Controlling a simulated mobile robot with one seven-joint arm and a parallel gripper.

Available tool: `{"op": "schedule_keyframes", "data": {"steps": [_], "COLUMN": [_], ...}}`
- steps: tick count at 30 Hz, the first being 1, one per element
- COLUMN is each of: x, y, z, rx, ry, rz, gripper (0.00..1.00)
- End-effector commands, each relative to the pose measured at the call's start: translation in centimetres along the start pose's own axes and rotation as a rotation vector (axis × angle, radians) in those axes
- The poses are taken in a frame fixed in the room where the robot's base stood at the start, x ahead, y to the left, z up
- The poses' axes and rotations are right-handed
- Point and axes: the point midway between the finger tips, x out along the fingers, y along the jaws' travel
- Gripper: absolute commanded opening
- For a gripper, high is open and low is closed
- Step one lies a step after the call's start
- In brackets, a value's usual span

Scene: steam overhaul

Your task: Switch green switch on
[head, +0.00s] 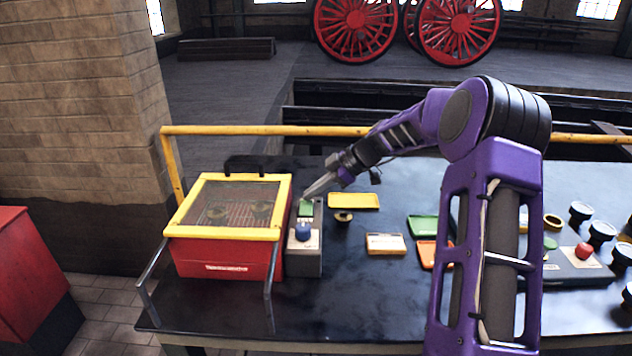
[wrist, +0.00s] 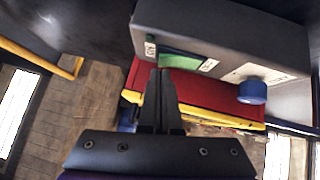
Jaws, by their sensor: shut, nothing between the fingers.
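The green switch (head: 306,208) is on top of a grey control box (head: 305,262), at its far end, with a blue knob (head: 302,231) nearer the front. In the wrist view the green switch (wrist: 182,62) shows beside small white labels, and the blue knob (wrist: 252,92) sticks out farther right. My gripper (head: 308,195) is shut and empty, its tips right at the far end of the box by the green switch. In the wrist view the fingertips (wrist: 160,72) overlap the switch's left end; I cannot tell if they touch it.
A red box with a yellow-framed clear lid (head: 228,178) stands directly left of the control box. Yellow (head: 355,201), green and orange trays lie to the right on the dark table (head: 350,310). A red button (head: 583,251) sits on another box far right. A yellow rail (head: 270,130) runs behind.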

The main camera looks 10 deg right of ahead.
Motion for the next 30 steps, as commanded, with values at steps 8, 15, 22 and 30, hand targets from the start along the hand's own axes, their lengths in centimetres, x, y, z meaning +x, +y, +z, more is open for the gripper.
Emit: {"op": "schedule_keyframes", "data": {"steps": [8, 15, 22, 30], "x": [0.19, 0.34, 0.86, 0.76], "y": [0.0, 0.15, 0.29, 0.02], "z": [0.22, 0.3, 0.8, 0.74], "rx": [-0.001, 0.021, 0.079, 0.078], "ry": [0.0, 0.002, 0.002, 0.002], "rz": [0.0, -0.024, -0.081, -0.08], "gripper": [0.0, 0.0, 0.0, 0.0]}}
